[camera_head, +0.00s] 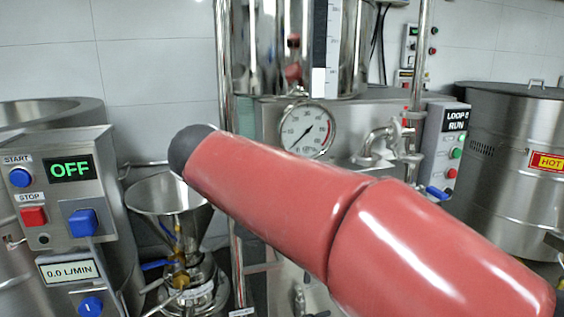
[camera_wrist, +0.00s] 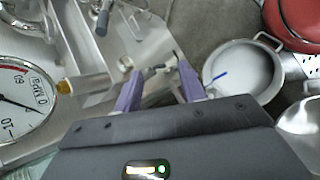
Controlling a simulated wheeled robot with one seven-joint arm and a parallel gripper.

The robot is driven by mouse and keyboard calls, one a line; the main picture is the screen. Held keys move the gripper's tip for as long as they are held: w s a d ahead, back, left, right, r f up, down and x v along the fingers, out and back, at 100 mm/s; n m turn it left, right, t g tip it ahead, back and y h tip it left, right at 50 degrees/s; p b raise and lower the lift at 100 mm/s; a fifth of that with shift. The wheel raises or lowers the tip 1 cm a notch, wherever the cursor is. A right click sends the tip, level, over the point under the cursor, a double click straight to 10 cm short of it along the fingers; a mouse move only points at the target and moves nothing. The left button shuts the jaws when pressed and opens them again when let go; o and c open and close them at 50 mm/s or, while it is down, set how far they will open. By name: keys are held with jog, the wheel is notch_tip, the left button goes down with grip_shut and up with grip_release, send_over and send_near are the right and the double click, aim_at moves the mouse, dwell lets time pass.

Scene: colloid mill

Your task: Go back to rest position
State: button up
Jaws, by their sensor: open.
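My gripper (camera_wrist: 158,68) shows in the wrist view with its two purple fingers apart. Nothing is clearly held between them; small metal parts show behind the fingertips, and I cannot tell how near they are. In the head view my red arm crosses the middle from lower right to upper left. My gripper does not show there.
A pressure gauge (camera_head: 308,130) sits behind my arm, with a metal tap (camera_head: 383,143) to its right. A steel funnel (camera_head: 165,196) and control box (camera_head: 62,185) reading OFF stand left. A steel drum (camera_head: 505,150) stands right. A pale-filled pot (camera_wrist: 244,70) shows in the wrist view.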

jog(key=s+d+f+m+y, duration=0.6)
jog(key=s+d+f+m, duration=0.8)
jog(key=s+f+m, duration=0.1)
jog(key=shift+s+d+f+t+y, duration=0.2)
jog(key=shift+s+f+t+y, duration=0.1)
jog(key=shift+t+y, duration=0.1)
jog(key=shift+r, duration=0.1)
dwell(2.9)
